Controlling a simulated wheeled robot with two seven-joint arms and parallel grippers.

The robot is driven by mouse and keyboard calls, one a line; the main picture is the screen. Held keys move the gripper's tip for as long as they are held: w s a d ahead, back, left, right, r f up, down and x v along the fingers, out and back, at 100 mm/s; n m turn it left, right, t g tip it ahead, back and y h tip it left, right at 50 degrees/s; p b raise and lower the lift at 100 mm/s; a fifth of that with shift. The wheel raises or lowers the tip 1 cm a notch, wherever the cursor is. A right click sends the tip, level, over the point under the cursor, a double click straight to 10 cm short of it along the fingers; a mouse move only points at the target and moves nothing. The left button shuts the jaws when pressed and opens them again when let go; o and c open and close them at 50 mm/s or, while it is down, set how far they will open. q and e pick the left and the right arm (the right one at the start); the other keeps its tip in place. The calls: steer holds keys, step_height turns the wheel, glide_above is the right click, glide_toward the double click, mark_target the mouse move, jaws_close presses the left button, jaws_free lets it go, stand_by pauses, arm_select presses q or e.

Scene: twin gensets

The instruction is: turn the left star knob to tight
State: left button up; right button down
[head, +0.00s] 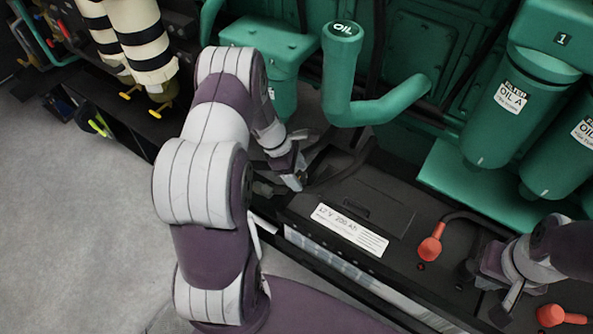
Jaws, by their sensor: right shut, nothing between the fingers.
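I cannot make out a star knob in the head view; my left arm and the dark parts around its hand may hide it. My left gripper (293,179) points down at the left end of the black battery (385,225), near a dark cable. Its fingers are small and partly covered, so their opening and anything between them do not show clearly. My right gripper (508,303) is shut and empty at the lower right, above the battery top between two red terminal caps.
Red caps (430,245) and (552,316) stand on the battery area. A green OIL filler pipe (341,75) rises behind. Green oil filters (510,105) fill the upper right. Grey floor (75,215) is clear at left.

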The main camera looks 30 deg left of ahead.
arm_select(q)
steer(key=c, duration=0.9)
steer(key=shift+r+m+p, duration=0.2)
steer(key=shift+m+p, duration=0.3)
steer(key=shift+m, duration=0.1)
steer(key=shift+c, duration=0.2)
steer(key=shift+f+m+g, duration=0.1)
steer(key=shift+m+g, duration=0.2)
steer(key=o, duration=1.1)
steer(key=shift+c, duration=0.2)
steer(key=shift+w+a, duration=0.1)
steer(key=v, duration=1.2)
steer(key=shift+a+r, duration=0.15)
steer(key=shift+r, duration=0.05)
